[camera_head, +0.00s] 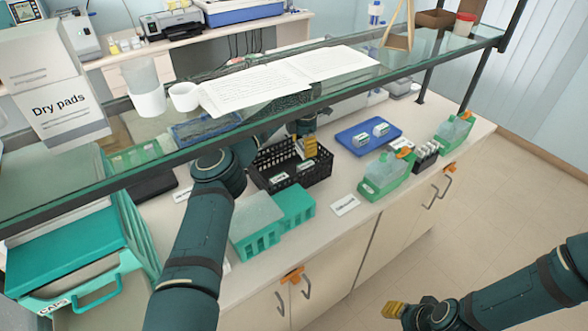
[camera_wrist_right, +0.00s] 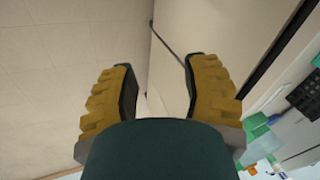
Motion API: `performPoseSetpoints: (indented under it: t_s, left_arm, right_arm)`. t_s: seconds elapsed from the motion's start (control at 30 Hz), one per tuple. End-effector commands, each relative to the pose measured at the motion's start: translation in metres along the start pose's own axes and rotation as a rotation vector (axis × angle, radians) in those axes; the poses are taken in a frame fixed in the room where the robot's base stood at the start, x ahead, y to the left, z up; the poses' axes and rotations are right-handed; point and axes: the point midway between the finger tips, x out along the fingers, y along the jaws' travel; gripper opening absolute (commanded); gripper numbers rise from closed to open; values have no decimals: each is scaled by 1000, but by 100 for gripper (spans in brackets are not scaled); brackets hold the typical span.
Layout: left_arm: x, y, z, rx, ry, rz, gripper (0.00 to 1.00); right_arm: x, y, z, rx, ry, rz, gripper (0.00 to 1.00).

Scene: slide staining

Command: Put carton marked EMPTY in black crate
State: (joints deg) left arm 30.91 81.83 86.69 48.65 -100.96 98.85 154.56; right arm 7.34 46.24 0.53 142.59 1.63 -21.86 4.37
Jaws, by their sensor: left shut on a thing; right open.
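The black crate (camera_head: 318,178) stands on the bench below the glass shelf. My left gripper (camera_head: 307,150) reaches in under the shelf, with its yellow fingers over the crate. It is shut on a small white and green carton (camera_head: 305,165), partly hidden by the fingers and low at the crate. Another such carton (camera_head: 279,178) lies inside the crate at the left. Two more cartons, one at the left (camera_head: 361,140) and one at the right (camera_head: 381,130), are on the blue tray (camera_head: 350,149). Their print is too small to read. My right gripper (camera_wrist_right: 158,80) is open and empty, away from the bench.
The glass shelf (camera_head: 130,165) crosses above the bench and holds papers (camera_head: 260,90). Green-based bottles (camera_head: 383,174) and a dark slide rack (camera_head: 425,155) stand right. A white label card (camera_head: 345,205) lies in front.

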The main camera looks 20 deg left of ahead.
Motion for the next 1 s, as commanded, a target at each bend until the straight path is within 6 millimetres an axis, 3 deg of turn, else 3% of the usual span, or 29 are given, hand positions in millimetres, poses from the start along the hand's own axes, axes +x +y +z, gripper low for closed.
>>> performPoseSetpoints:
  t_s: [0.1, 0.23, 0.5, 1.0]
  left_arm:
    - [0, 20, -31, -115, 0, -3, 46]
    - [5, 28, -46, -178, -1, -1, 46]
    - [50, 29, -48, -189, -1, -5, 46]
    - [102, 29, -47, -187, -2, -1, 46]
  right_arm:
    - [-8, -5, 7, -49, -28, -12, 47]
    - [-10, -7, 11, -79, -40, -19, 47]
    - [-12, -8, 11, -85, -42, -20, 47]
    - [-13, -8, 11, -84, -41, -20, 47]
